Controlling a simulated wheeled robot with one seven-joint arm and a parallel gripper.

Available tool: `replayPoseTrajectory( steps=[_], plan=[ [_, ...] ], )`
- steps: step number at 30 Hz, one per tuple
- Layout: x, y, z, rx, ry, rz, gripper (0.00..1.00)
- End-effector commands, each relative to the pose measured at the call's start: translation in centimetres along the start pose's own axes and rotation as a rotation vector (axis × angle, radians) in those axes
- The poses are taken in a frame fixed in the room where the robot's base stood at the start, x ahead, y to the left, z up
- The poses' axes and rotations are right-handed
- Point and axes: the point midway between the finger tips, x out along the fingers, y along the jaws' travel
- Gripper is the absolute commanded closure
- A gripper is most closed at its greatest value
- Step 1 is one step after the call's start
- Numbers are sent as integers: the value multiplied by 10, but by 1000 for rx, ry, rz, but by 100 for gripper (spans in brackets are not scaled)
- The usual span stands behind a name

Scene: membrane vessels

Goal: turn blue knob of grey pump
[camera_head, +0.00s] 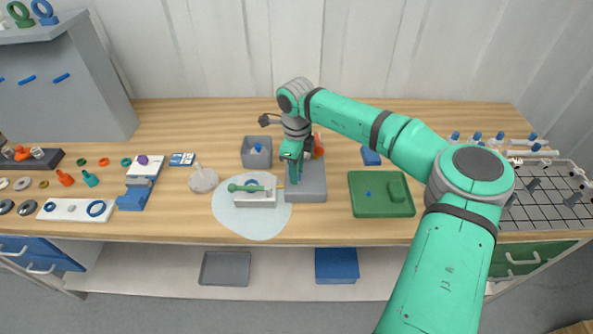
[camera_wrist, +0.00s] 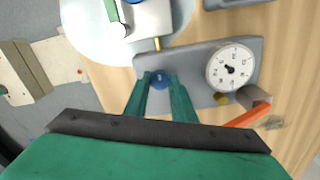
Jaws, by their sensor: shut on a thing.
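The grey pump (camera_head: 306,183) stands on the wooden table near its middle, partly hidden behind my gripper in the head view. In the wrist view the pump (camera_wrist: 200,62) shows a white round dial (camera_wrist: 231,68) with a dark pointer. Its blue knob (camera_wrist: 160,79) lies between my fingertips. My gripper (camera_wrist: 163,82) is shut on the blue knob, with one green finger on each side of it. In the head view my gripper (camera_head: 298,176) is above the pump and the knob is hidden.
A white block with a green handled part (camera_head: 251,193) sits on a pale round mat (camera_head: 250,224) left of the pump. A green tray (camera_head: 381,209) lies to the right. A grey bin (camera_head: 257,165) stands behind. An orange lever (camera_wrist: 247,115) sticks out near the dial.

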Motion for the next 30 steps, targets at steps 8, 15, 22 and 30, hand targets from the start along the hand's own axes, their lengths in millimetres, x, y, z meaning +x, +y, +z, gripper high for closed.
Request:
replayPoseTrajectory(
  steps=[8,15,22,30],
  plan=[
    [-1,-1,-2,-110,3,-2,99],
    [-1,-1,-2,-142,3,-2,99],
    [-1,-1,-2,-144,3,-2,99],
    [-1,-1,-2,-144,2,-2,58]
  ],
)
